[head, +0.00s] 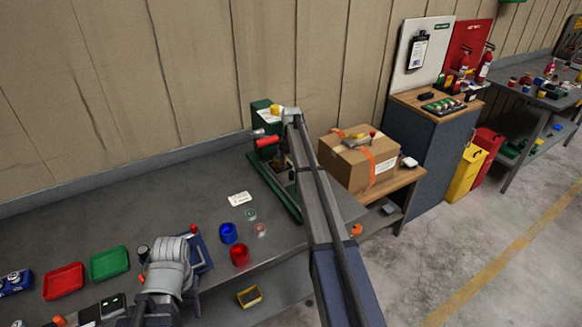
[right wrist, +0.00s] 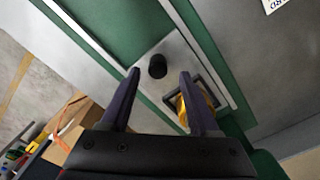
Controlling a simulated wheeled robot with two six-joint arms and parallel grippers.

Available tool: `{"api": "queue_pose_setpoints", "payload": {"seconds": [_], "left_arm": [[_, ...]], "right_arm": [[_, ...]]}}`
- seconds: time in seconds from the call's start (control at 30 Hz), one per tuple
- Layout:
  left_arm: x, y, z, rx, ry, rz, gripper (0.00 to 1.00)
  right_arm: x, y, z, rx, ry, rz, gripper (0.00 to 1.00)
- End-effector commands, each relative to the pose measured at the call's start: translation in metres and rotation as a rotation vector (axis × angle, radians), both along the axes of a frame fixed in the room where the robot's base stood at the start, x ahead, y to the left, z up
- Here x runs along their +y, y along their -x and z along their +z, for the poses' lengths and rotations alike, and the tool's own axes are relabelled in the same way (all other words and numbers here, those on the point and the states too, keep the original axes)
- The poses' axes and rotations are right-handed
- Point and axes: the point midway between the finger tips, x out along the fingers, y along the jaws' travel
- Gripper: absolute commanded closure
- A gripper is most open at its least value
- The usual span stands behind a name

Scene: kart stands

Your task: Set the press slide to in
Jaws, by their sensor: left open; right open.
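The green press (head: 258,112) with its red handle (head: 267,141) stands at the back right of the bench. In the right wrist view, its slide is a pale metal plate (right wrist: 152,88) on a green base, with a black knob (right wrist: 157,66). A square dark-framed pocket with a yellow round part (right wrist: 182,109) lies beside the knob, partly behind a finger. My right gripper (right wrist: 160,76) is open, its fingertips either side of the knob in the picture; contact cannot be told. In the head view my right arm hides part of the press. My left gripper (head: 166,300) is open at lower left.
Blue (head: 228,232) and red (head: 239,255) cups and a white card (head: 240,198) lie on the grey bench left of the press. Red (head: 64,281) and green (head: 109,263) trays lie further left. A cardboard box (head: 358,160) sits on a stand to the right.

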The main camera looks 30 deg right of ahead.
Motion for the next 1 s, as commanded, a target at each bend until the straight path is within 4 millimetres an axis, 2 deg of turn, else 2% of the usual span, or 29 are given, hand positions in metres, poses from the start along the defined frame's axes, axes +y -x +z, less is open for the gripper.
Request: {"api": "queue_pose_setpoints", "payload": {"seconds": [0.03, 0.3, 1.0], "left_arm": [[0.0, 0.0, 0.014, 0.0, 0.0, 0.0, 0.5], [0.0, 0.0, 0.045, 0.0, 0.0, -0.002, 0.5], [0.0, 0.0, 0.046, 0.0, 0.0, -0.002, 0.5]], "right_arm": [[0.0, 0.0, 0.014, 0.0, 0.0, 0.0, 0.38], [0.0, -0.001, 0.045, -0.001, 0.0, 0.001, 0.38], [0.0, -0.001, 0.047, -0.001, 0.0, 0.001, 0.38]]}}
